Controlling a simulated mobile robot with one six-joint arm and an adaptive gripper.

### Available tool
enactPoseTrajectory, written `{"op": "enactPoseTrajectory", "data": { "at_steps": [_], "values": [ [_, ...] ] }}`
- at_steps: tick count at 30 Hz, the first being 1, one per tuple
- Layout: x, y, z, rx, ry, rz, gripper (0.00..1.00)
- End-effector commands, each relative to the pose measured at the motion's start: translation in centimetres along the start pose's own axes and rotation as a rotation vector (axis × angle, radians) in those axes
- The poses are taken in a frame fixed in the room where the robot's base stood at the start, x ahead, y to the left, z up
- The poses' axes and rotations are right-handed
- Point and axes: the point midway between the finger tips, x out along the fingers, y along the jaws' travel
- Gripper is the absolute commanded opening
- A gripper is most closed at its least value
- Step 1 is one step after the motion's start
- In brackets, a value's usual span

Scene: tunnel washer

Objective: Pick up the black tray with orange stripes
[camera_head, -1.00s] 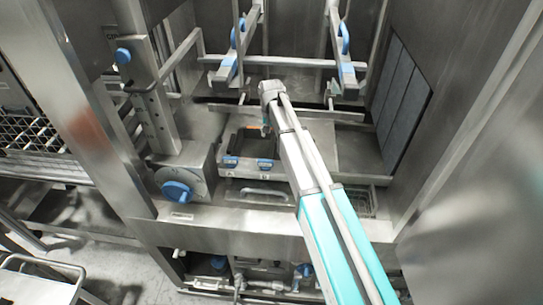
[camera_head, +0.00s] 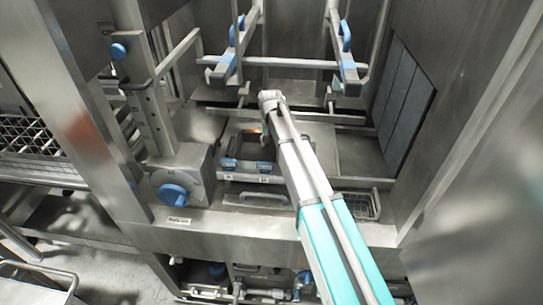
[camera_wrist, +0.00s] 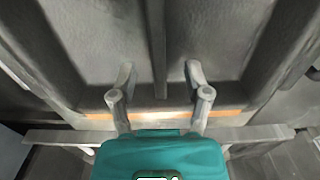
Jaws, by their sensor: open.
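In the wrist view, a dark grey-black tray (camera_wrist: 100,40) with a raised rib down its middle fills the upper part. An orange stripe (camera_wrist: 160,118) runs along its near edge. My gripper (camera_wrist: 158,72) is open and empty, its two fingers apart over that edge, one on each side of the rib. I cannot tell whether the fingers touch the tray. In the head view, the tray (camera_head: 238,138) shows in part inside the washer, a bit of orange by my arm. My arm hides its right part and my gripper there.
Blue latches (camera_head: 229,163) and a metal handle (camera_head: 262,196) are in front of the tray. A blue knob (camera_head: 173,195) stands at the left. Metal arms with blue clips (camera_head: 228,62) hang above. A wire basket (camera_head: 357,205) is to the right.

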Motion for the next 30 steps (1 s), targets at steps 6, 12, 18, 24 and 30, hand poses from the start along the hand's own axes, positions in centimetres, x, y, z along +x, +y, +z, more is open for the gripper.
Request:
{"op": "enactPoseTrajectory", "data": {
  "at_steps": [6, 12, 18, 24, 30],
  "values": [
    [1.0, 0.0, 0.0, 0.0, 0.0, 0.0, 0.63],
    [2.6, 0.1, 0.0, -0.001, 0.0, 0.0, 0.63],
    [4.1, 0.1, 0.0, -0.001, 0.0, 0.0, 0.63],
    [5.1, 0.1, 0.0, -0.001, 0.0, 0.0, 0.63],
    [5.2, 0.1, 0.0, -0.002, 0.0, 0.0, 0.63]
  ]
}}
